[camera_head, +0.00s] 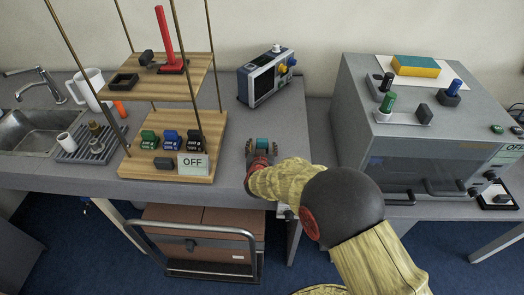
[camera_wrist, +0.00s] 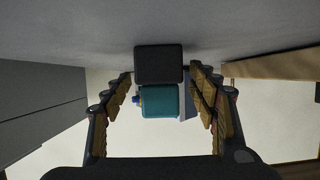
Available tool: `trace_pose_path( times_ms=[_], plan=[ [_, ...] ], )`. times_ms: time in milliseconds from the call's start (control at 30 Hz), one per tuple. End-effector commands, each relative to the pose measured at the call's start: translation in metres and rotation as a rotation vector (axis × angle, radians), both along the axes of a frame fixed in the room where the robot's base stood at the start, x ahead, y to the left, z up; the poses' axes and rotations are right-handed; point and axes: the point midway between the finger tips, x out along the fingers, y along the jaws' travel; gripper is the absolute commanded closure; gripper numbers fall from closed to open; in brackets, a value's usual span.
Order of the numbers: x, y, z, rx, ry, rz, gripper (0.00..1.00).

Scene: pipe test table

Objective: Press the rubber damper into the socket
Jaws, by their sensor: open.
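A teal block (camera_head: 262,143), perhaps the rubber damper, stands on the grey table near its front edge. It also shows in the wrist view (camera_wrist: 160,101), against a black block (camera_wrist: 159,64) that may be its socket. I cannot tell how deep the teal block sits in the black one. My gripper (camera_head: 261,154) is open at these blocks. In the wrist view its fingers (camera_wrist: 161,80) stand left and right of the teal block, with visible gaps on both sides. My gripper hides part of the blocks in the head view.
A wooden two-level stand (camera_head: 165,187) with rods, small blocks and an OFF sign (camera_head: 193,164) is left of my gripper. A measuring instrument (camera_head: 266,79) stands behind it. A large grey cabinet (camera_head: 350,110) is to the right. A sink (camera_head: 35,132) is far left.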

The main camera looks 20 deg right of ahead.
Motion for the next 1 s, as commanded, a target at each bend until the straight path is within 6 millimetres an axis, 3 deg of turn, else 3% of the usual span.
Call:
trace_pose_path(
  times_ms=[233, 1000],
  plan=[
    [0.0009, 0.0000, 0.0002, 0.000, 0.000, 0.001, 0.42],
    [0.0006, 0.0001, 0.0001, 0.000, 0.000, 0.001, 0.86]
  ],
)
